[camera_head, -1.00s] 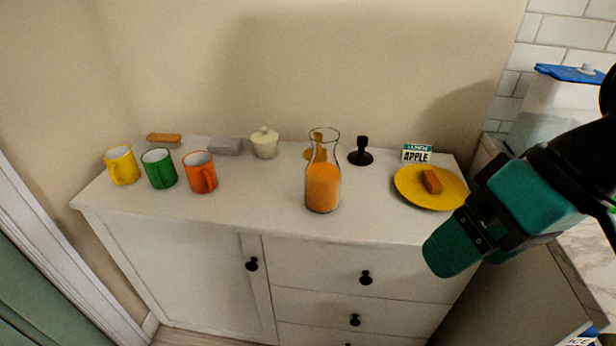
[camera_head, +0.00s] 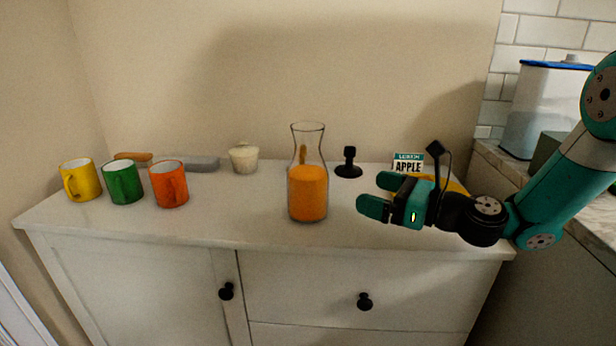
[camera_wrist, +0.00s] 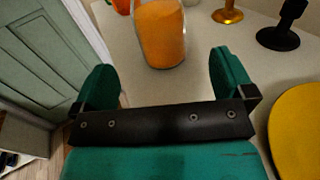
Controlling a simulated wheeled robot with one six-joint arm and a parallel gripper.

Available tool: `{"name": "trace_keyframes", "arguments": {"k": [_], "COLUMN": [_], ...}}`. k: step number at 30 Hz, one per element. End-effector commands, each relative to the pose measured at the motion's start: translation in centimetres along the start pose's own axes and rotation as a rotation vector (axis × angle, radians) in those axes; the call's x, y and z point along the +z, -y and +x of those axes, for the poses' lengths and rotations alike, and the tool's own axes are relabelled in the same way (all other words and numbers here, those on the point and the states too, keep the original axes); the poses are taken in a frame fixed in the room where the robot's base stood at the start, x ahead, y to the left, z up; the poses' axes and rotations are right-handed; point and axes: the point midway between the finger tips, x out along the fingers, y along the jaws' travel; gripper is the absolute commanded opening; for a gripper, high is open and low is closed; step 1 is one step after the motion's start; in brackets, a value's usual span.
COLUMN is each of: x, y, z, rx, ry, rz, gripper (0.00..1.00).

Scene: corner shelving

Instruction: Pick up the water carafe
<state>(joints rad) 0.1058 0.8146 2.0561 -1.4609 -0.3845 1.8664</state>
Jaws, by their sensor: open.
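The carafe (camera_head: 307,190) is clear glass with orange liquid in it and stands upright on the white cabinet top. In the wrist view its lower part (camera_wrist: 160,35) shows at the top, beyond and between my two fingers; its neck is out of that frame. My gripper (camera_head: 369,194) is to the right of the carafe, at about the height of its body, with its fingers pointing left toward it. In the wrist view my gripper (camera_wrist: 160,78) is open and empty, and bare cabinet top shows between its fingers. The fingers are apart from the carafe.
Yellow (camera_head: 82,181), green (camera_head: 123,183) and orange (camera_head: 171,185) mugs stand at the left. A cream lidded pot (camera_head: 244,158) and a black stand (camera_head: 348,164) are farther back. A yellow plate (camera_wrist: 300,128) and an APPLE sign (camera_head: 408,163) are at the right. The cabinet front edge (camera_head: 260,246) is bare.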

Motion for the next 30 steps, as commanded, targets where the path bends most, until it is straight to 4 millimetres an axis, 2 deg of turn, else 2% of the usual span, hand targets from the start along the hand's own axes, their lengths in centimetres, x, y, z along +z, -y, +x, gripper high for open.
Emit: {"name": "trace_keyframes", "arguments": {"k": [1, 11, 15, 18, 21, 27, 30], "x": [0.9, 0.8, 0.7, 0.1, 0.0, -0.1, -0.2], "y": [-0.1, -0.1, -0.2, -0.3, -0.2, -0.2, -0.5], "z": [0.6, 4.0, 5.2, 7.6, 9.0, 10.3, 11.7], "rx": [0.003, 0.003, 0.004, 0.006, 0.005, 0.004, 0.006], "ry": [-0.002, -0.003, -0.004, 0.0, -0.002, -0.002, -0.001], "rz": [0.003, -0.001, -0.001, -0.007, -0.005, -0.005, -0.006], "gripper": [1.0, 1.0, 1.0, 1.0, 1.0, 1.0, 1.0]}}
